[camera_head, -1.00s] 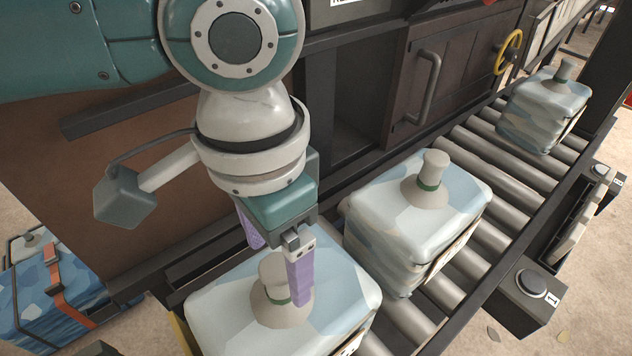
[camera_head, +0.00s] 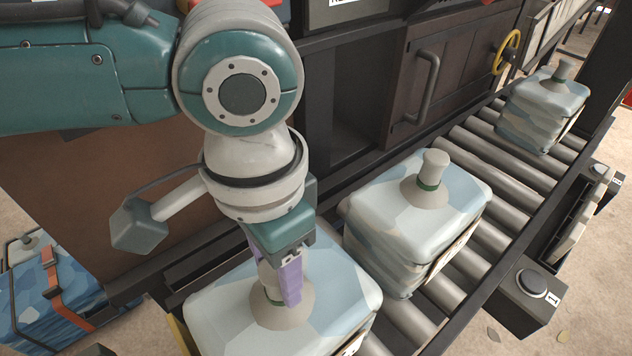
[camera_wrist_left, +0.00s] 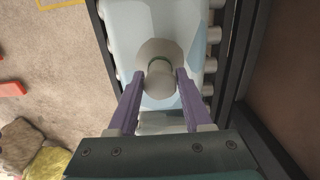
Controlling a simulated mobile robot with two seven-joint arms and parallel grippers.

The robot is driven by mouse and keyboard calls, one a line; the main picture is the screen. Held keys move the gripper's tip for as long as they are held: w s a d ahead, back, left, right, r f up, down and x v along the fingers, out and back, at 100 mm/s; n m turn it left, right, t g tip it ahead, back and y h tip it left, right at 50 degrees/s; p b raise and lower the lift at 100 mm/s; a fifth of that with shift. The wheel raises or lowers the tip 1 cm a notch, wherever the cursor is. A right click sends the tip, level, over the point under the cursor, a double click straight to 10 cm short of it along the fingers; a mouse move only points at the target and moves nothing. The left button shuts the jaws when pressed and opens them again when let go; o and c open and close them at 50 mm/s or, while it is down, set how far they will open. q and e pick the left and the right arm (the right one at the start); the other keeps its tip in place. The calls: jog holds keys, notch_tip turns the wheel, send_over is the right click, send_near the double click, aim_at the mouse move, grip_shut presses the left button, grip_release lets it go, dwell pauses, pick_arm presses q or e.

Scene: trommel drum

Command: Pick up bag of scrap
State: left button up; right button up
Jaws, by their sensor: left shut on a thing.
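The nearest bag of scrap (camera_head: 340,285) is a pale blue and white block-shaped bag with a grey knob-like neck on top. It sits on the roller conveyor at the bottom of the head view. My left gripper (camera_head: 279,290) points down over it, its purple fingers shut on the neck. In the left wrist view the fingers (camera_wrist_left: 161,75) stand on both sides of the round neck top, with the bag (camera_wrist_left: 128,25) below. Two similar bags stand farther along the conveyor, a middle one (camera_head: 405,205) and a far one (camera_head: 545,105). My right gripper is not in view.
The roller conveyor (camera_head: 490,235) runs up to the right between dark rails. A dark machine wall with a brown door (camera_head: 445,90) rises behind it. A button box (camera_head: 530,290) stands at the conveyor's right side. A blue bag with an orange strap (camera_head: 60,300) lies at the lower left.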

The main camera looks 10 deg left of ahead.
pick_arm(q)
grip_shut()
dwell(0.7)
